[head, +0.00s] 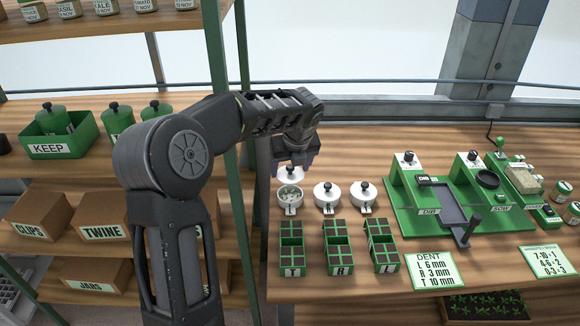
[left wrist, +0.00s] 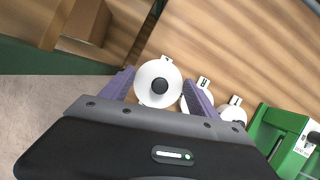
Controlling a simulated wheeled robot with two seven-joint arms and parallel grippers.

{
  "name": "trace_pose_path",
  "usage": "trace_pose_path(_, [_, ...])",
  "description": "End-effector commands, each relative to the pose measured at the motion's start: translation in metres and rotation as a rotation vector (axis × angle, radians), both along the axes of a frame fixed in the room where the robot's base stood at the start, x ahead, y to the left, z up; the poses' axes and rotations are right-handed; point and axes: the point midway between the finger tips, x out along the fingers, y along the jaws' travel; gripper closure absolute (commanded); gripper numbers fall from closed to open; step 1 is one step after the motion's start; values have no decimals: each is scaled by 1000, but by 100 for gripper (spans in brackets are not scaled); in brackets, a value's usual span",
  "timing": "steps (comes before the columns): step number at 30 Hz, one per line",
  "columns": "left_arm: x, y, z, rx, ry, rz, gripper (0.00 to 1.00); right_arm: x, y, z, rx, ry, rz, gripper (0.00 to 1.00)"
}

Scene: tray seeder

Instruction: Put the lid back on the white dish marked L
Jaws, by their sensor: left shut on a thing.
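A round white lid with a black knob (left wrist: 146,74) sits between the two purple fingers of my left gripper (head: 294,162), which is shut on it. In the head view this lid (head: 290,174) is just above the leftmost white dish (head: 284,204). That dish is uncovered, with pale grains showing inside. Its front tag is too small to read. The middle white dish (head: 326,198) and the right white dish (head: 362,198) have lids with black knobs on. My right gripper is not in view.
Green compartment trays marked T (head: 292,271), R (head: 339,269) and L (head: 385,267) stand in front of the dishes. A green seeder station (head: 405,215) is to the right, with a DENT card (head: 432,271). A green shelf post (head: 216,60) rises at the left.

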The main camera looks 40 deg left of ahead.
Motion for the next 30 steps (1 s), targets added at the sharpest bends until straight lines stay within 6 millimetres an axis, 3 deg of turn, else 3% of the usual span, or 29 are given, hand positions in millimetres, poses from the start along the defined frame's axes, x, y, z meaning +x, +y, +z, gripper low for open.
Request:
trace_pose_path(11, [0, 1, -39, 0, 0, 2, 69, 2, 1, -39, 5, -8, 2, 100])
trace_pose_path(20, [0, 0, -55, 0, 0, 1, 69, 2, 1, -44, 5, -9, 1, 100])
trace_pose_path(30, [0, 0, -57, 0, 0, 1, 69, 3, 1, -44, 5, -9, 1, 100])
